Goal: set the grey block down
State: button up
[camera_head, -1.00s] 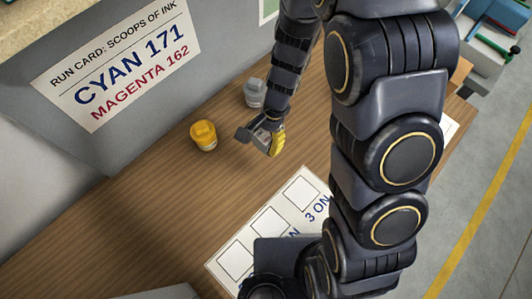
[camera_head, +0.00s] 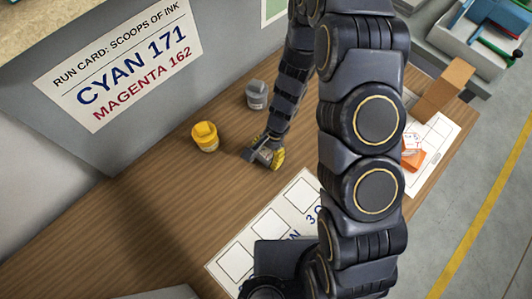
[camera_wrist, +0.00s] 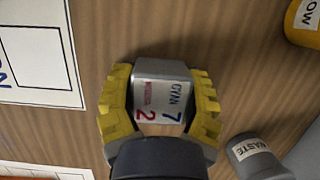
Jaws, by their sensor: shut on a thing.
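My gripper (camera_head: 265,157) has yellow-padded fingers and is shut on the grey block (camera_wrist: 160,72). In the wrist view the block sits between both pads, with a white label reading "CYAN 7" and a "2" in red on its face. In the head view the block and fingers are over bare wooden table, just above the white card with printed squares (camera_head: 234,262). I cannot tell whether the block touches the table. Part of the block is hidden by the fingers.
A yellow pot (camera_head: 205,137) stands left of my gripper, and a grey pot (camera_head: 257,95), labelled "WASTE" in the wrist view (camera_wrist: 255,150), stands behind. Table left of the card is clear.

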jog(key=o, duration=1.1)
jog(key=shift+f, duration=0.1)
jog(key=v, duration=1.2)
jog(key=s+d+r+n+h, duration=0.1)
jog(key=s+d+r+n, duration=0.3)
jog(key=s+r, duration=0.5)
jog(key=s+d+r+n+h, duration=0.1)
jog(key=s+d+r+n, duration=0.2)
jog(key=s+r, duration=0.6)
jog(key=shift+d+r+n+t+h, duration=0.3)
jog(key=shift+d+r+n+t, duration=0.15)
jog(key=shift+n, duration=0.55)
jog(key=shift+s+a, duration=0.1)
jog(key=shift+s, duration=0.05)
